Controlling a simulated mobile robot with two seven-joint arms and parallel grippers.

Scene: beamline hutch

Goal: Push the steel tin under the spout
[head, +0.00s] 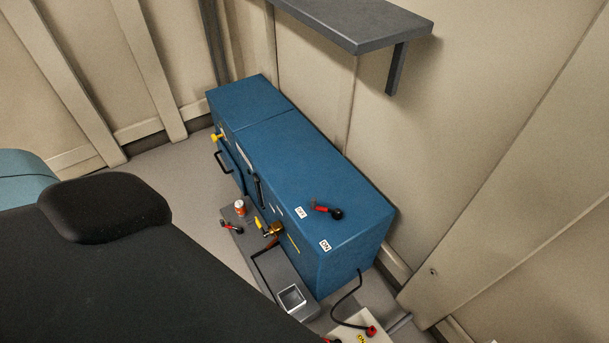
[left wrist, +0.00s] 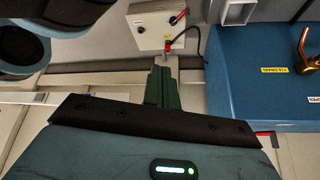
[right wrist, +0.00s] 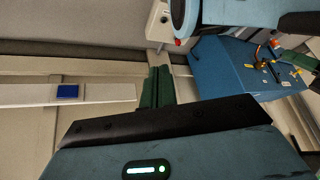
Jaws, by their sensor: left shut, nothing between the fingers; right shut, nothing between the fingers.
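The steel tin (head: 291,297) is a square, open-topped metal box at the near end of the grey ledge along the blue cabinet's foot. A pale square-rimmed thing at the top of the left wrist view (left wrist: 237,12) looks like the same tin. The brass spout (head: 275,229) sticks out of the cabinet front, farther along the ledge and apart from the tin; it also shows in the left wrist view (left wrist: 304,52). My left gripper (left wrist: 161,80) has its green fingers shut and empty, clear of the tin. My right gripper (right wrist: 157,85) is shut and empty, away from both.
The blue cabinet (head: 300,160) stands against the wall under a grey shelf (head: 355,20). A small orange-and-white can (head: 240,208) and a red-handled valve (head: 232,227) are by the ledge's far end. A pale switch box (head: 360,330) with a black cable stands beyond the near end.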

